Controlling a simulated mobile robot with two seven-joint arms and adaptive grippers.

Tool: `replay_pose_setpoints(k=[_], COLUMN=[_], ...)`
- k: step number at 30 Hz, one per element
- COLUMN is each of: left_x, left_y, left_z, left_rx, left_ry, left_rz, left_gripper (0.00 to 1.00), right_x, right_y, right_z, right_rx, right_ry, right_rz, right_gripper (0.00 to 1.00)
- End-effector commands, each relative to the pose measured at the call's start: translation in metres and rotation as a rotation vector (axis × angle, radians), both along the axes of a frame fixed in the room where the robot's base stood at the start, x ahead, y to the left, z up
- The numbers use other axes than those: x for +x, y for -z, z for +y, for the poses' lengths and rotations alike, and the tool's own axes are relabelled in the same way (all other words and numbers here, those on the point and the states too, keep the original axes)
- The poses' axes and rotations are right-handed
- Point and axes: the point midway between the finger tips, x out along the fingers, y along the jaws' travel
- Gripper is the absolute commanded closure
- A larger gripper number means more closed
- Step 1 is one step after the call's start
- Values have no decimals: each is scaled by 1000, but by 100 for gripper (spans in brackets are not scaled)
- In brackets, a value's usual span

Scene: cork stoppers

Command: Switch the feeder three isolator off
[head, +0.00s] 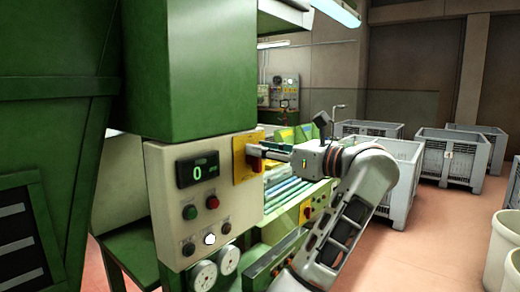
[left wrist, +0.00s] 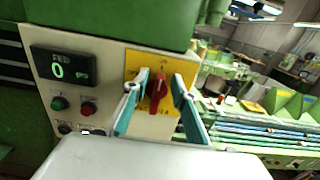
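The isolator has a red rotary handle (left wrist: 157,94) on a yellow plate (left wrist: 134,62) at the right of the panel. In the left wrist view the handle stands nearly upright, its top tilted slightly right. In the head view the red handle (head: 257,165) is partly hidden by my left gripper (head: 264,150). My left gripper (left wrist: 159,80) is open, its teal fingers on either side of the handle, with visible gaps. Whether the fingertips reach past the handle's front is hard to tell. My right gripper is not in view.
The cream control panel (head: 160,215) carries a display (head: 197,169) reading 0, a green button (head: 190,212), a red button (head: 212,202) and lower knobs. A green machine (head: 188,70) surrounds it. Grey crates (head: 452,150) and pale bins (head: 500,245) stand to the right.

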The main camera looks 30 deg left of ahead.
Motion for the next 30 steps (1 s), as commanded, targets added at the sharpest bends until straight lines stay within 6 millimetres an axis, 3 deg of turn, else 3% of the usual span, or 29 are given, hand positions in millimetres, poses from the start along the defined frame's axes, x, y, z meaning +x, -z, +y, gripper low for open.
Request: replay_pose_setpoints(k=[3,6,7,20,30], left_x=[0,0,0,-1,-6], left_y=[0,0,0,2,7], left_z=[0,0,0,0,1], left_rx=[0,0,0,-5,-24], left_ry=[0,0,0,0,0], left_rz=[0,0,0,-42,-268], left_gripper=[74,97,100,100,100], right_x=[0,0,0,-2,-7], right_y=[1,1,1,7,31], right_z=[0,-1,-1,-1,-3], right_rx=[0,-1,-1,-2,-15], right_ry=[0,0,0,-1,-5], right_rz=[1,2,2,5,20], right_gripper=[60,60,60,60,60])
